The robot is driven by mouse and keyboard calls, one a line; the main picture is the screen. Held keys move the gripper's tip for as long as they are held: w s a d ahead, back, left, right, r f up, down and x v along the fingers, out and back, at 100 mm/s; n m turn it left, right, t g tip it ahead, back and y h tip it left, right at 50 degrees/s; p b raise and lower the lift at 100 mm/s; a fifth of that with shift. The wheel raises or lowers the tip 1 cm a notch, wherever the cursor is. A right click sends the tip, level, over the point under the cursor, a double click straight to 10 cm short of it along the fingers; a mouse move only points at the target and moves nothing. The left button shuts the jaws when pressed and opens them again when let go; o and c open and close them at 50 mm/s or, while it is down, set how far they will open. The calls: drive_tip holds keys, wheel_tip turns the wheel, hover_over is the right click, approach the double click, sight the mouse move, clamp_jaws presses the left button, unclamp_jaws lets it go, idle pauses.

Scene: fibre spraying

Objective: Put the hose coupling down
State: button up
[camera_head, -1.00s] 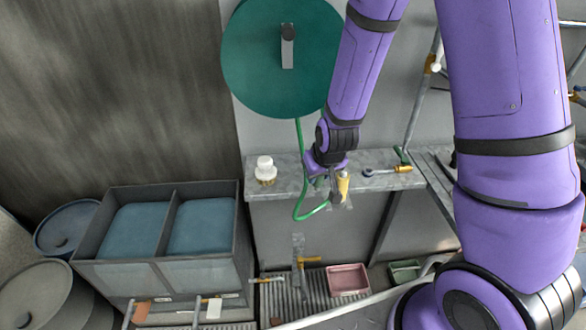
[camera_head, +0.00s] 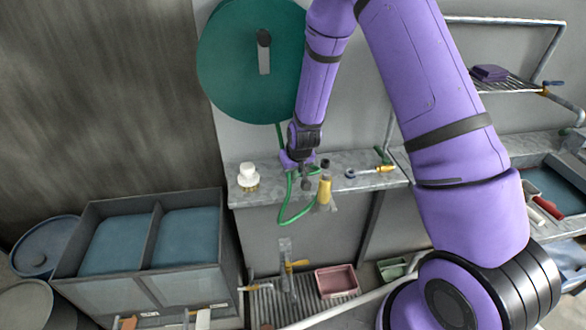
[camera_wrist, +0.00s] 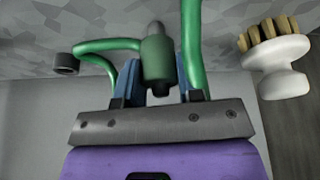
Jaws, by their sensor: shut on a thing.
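The hose coupling (camera_wrist: 157,58) is a green cylinder with a grey tip in the wrist view. My gripper (camera_wrist: 154,80) is shut on it, with a blue finger on each side. In the head view my gripper (camera_head: 303,176) is low over the grey ledge (camera_head: 270,184), and mostly hides the coupling. The green hose (camera_head: 283,213) hangs in a loop in front of the ledge; it also passes right beside the coupling in the wrist view (camera_wrist: 192,45). I cannot tell whether the coupling touches the ledge.
A white-knobbed brush (camera_head: 248,177) stands left of my gripper. A yellow-handled tool (camera_head: 324,188) is close on the right at the ledge edge. A yellow-and-grey tool (camera_head: 370,171) lies further right. The green reel (camera_head: 235,70) is on the wall above.

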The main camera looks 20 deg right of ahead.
drive_tip(key=shift+f, duration=0.15)
drive_tip(key=o, duration=0.9)
drive_tip(key=shift+o, duration=0.2)
drive_tip(key=v, duration=1.2)
